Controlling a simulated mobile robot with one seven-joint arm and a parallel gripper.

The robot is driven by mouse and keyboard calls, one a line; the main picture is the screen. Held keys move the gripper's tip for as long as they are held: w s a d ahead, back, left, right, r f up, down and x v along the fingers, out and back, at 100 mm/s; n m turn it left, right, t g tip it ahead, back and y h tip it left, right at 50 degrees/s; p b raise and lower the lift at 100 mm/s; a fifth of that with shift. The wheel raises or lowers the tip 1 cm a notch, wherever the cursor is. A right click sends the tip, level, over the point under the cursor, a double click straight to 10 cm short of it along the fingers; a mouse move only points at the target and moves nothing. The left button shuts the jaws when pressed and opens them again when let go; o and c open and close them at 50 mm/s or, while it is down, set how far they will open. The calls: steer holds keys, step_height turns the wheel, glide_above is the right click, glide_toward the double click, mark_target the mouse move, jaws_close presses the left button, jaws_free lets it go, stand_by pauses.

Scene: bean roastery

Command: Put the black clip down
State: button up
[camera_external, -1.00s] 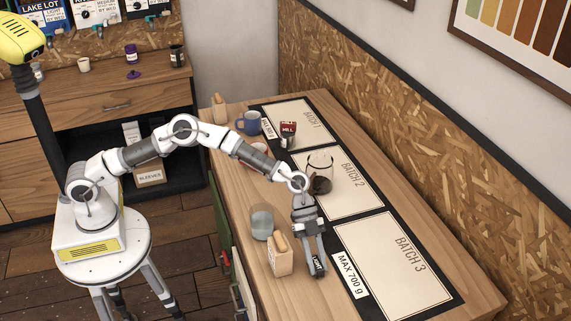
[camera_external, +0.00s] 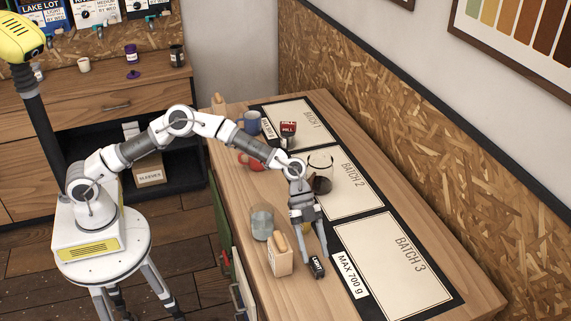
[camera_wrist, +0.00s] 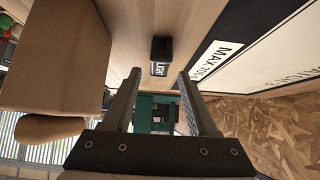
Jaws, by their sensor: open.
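The black clip (camera_external: 317,267) with a white label lies on the wooden table, between the wooden block and the MAX 700 g label. It also shows in the wrist view (camera_wrist: 161,56), just beyond my fingertips and between their lines. My gripper (camera_external: 315,257) is open and points down at the clip from slightly above. In the wrist view both fingers (camera_wrist: 160,75) are spread apart, with nothing held between them.
The black mat (camera_external: 375,307) with batch cards lies to the right. A glass carafe (camera_external: 321,173), a red bag (camera_external: 288,133) and a blue mug (camera_external: 249,123) are farther back.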

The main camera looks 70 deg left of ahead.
steer(key=v, duration=0.8)
steer(key=s+a+r+n+t+y, duration=0.2)
steer(key=s+a+r+n+y, duration=0.3)
steer(key=s+a, duration=0.45)
steer(key=s+a+r+n+t+y, duration=0.2)
steer(key=s+a+r+n+y, duration=0.15)
steer(key=s+a+r, duration=0.55)
steer(key=s+a+f+n, duration=0.1)
steer(key=s+a+n, duration=0.3)
steer(key=s, duration=0.5)
steer(key=s+a+f+n+t, duration=0.1)
steer(key=s+a+n, duration=0.4)
steer(key=s+a, duration=0.3)
steer(key=shift+s+t, duration=0.3)
steer(key=shift+s, duration=0.4)
steer(key=shift+a+n+y, duration=0.1)
steer(key=shift+n+y, duration=0.15)
